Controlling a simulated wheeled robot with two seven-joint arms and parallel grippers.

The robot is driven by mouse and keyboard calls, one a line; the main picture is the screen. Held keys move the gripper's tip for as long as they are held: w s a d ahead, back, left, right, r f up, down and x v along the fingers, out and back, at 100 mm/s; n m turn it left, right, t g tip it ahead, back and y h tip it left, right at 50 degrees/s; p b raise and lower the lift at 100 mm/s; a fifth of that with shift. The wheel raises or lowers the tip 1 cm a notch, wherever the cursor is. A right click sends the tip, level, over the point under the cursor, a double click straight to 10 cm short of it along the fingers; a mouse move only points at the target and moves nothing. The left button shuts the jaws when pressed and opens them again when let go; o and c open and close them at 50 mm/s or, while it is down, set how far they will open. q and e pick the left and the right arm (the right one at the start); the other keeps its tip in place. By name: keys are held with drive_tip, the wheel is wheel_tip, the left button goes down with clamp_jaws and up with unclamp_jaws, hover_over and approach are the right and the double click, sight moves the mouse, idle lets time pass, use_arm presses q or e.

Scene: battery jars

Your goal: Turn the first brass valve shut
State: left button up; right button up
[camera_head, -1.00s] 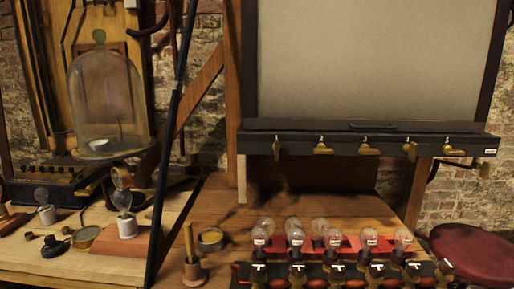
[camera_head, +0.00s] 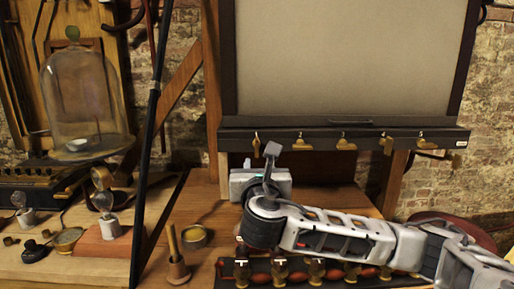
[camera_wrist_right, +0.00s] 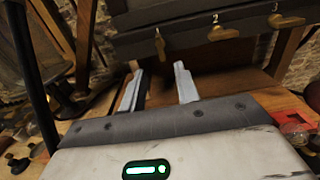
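A row of brass valves sits along the dark ledge under a pale panel. The first brass valve (camera_head: 256,138) is the leftmost; its handle hangs straight down. It also shows in the right wrist view (camera_wrist_right: 159,45), beyond the fingertips and apart from them. My right gripper (camera_head: 260,156) is just below this valve in the head view. In the right wrist view its two fingers (camera_wrist_right: 158,85) are spread with nothing between them. My left gripper is not in view.
The second valve (camera_wrist_right: 222,32) and third valve (camera_wrist_right: 285,20) have handles lying sideways. A brass-coloured round tin (camera_head: 194,236) and a candle-like stick (camera_head: 172,243) stand left. A glass bell jar (camera_head: 82,100) stands farther left.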

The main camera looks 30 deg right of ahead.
sight(257, 147)
drive_tip(key=p+x, duration=0.1)
drive_tip(key=x, duration=1)
drive_tip(key=shift+w, duration=0.3)
clamp_jaws()
